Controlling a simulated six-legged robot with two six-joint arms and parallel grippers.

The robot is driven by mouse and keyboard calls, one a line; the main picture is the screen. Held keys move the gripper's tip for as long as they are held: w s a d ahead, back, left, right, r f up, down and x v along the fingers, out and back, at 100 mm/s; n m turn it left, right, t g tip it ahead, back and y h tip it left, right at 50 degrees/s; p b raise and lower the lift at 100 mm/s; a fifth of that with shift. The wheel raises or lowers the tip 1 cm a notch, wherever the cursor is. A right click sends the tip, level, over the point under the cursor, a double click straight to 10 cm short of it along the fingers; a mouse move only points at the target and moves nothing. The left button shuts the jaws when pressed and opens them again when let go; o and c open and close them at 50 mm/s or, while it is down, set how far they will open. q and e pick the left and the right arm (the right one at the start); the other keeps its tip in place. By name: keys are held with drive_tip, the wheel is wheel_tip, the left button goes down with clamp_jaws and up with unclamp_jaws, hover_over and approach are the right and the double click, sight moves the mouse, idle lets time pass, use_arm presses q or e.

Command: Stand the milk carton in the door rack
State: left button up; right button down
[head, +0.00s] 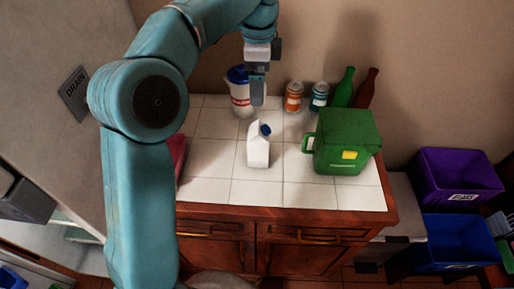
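The white milk carton (258,153) with a dark blue cap stands upright in the middle of the tiled counter (208,190). My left arm arches over the left of the head view. Its gripper (258,92) points down behind the carton, apart from it in the picture. The fingers are seen edge-on, so I cannot tell whether they are open; nothing shows held. My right gripper is not in view. I cannot make out the door rack; a pale shelf-like edge (82,236) shows at lower left, partly hidden by my arm.
A blue-lidded jug (241,101), two cans (294,97) (319,97) and green and red bottles (344,88) (367,88) stand at the back. A green box (340,135) is right of the carton. Purple (455,178) and blue (460,240) bins stand right. Front tiles are clear.

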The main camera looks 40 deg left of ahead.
sight(259, 123)
use_arm(q)
wheel_tip(259, 123, down, 10)
drive_tip(key=shift+w+f+b, duration=0.1)
drive_tip(key=shift+w+b, duration=0.05)
drive_tip(key=shift+b, duration=0.4)
drive_tip(key=shift+w+a+f, duration=0.1)
drive_tip(key=shift+a+f, duration=0.1)
drive_tip(key=shift+f, duration=0.15)
drive_tip(key=shift+d+f, duration=0.1)
drive_tip(key=shift+f, duration=0.2)
wheel_tip(259, 123, down, 5)
drive_tip(key=shift+r+p, duration=0.2)
drive_tip(key=shift+p, duration=0.1)
drive_tip(key=shift+d+r, duration=0.1)
drive_tip(key=shift+d, duration=0.1)
drive_tip(key=shift+s+r, duration=0.1)
drive_tip(key=shift+s, duration=0.2)
drive_tip(key=shift+c, duration=0.9)
clamp_jaws()
